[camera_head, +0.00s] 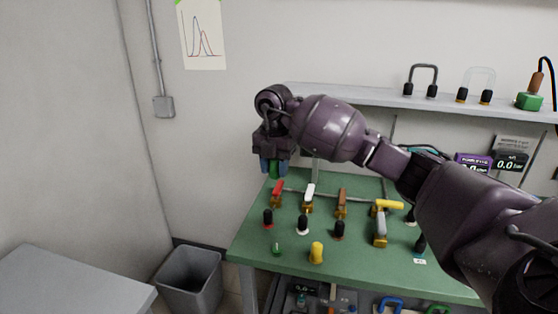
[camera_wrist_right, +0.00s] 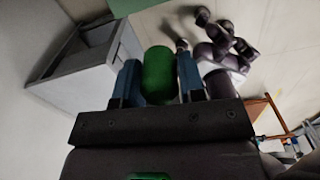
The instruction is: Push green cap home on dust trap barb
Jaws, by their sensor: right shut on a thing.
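My right gripper (camera_head: 274,169) is above the back left corner of the green bench, pointing down. It is shut on the green cap (camera_head: 274,171). In the right wrist view the green cap (camera_wrist_right: 159,74) is a rounded cylinder held between the two blue fingers. A small upright fitting with a green base (camera_head: 276,248) stands near the front left of the bench, apart from the cap. I cannot tell which fitting is the dust trap barb. My left gripper is not visible in the head view.
The green bench top (camera_head: 340,258) carries several valves with red, white, brown and yellow handles, several black-topped fittings and a yellow cap (camera_head: 316,252). A shelf (camera_head: 370,97) runs behind. A grey bin (camera_head: 188,283) and grey table (camera_head: 68,287) stand left.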

